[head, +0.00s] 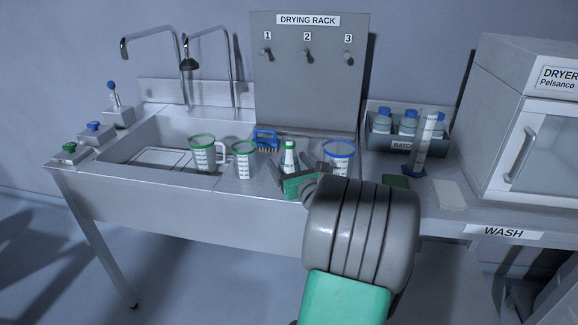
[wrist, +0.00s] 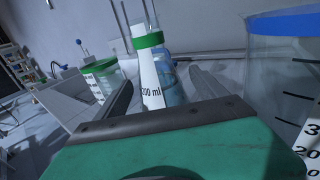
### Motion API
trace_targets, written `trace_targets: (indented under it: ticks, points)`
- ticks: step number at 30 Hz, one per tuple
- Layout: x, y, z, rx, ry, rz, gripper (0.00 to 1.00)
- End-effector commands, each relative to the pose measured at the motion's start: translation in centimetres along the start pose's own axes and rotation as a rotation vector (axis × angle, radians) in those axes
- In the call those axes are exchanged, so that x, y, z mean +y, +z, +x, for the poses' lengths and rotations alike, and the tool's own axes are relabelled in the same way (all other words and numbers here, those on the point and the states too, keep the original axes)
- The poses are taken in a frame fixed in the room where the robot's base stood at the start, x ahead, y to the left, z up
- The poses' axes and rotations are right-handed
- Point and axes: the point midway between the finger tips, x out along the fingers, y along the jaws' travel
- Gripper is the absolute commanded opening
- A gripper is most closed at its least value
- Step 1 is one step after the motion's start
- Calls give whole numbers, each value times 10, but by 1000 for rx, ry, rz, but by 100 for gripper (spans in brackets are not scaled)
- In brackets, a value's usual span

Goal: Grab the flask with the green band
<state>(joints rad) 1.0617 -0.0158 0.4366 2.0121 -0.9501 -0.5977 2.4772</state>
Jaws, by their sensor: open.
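The flask with the green band (head: 289,158) is narrow-necked and upright among the vessels by the sink. In the wrist view the flask (wrist: 151,75) shows its green band near the top and a "200 ml" mark. My gripper (head: 290,172) is open in front of it. In the wrist view my gripper (wrist: 160,80) has one finger on each side of the flask's line, with gaps visible. The flask's base is hidden behind my gripper, so I cannot tell how deep it sits between the fingers.
A blue-rimmed beaker (head: 338,158) stands close on the right. A green-rimmed beaker (head: 243,161) and a green-rimmed jug (head: 203,156) stand left. A blue brush (head: 266,141) lies behind. The drying rack (head: 309,85) rises at the back; a measuring cylinder (head: 423,145) stands further right.

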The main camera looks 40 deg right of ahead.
Motion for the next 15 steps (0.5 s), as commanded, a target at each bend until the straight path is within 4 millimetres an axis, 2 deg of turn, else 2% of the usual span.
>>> trace_targets:
  ticks: [2,15]
  points:
    - [0,0,0,0,-1,0,81]
    - [-1,0,-1,1,-2,-1,45]
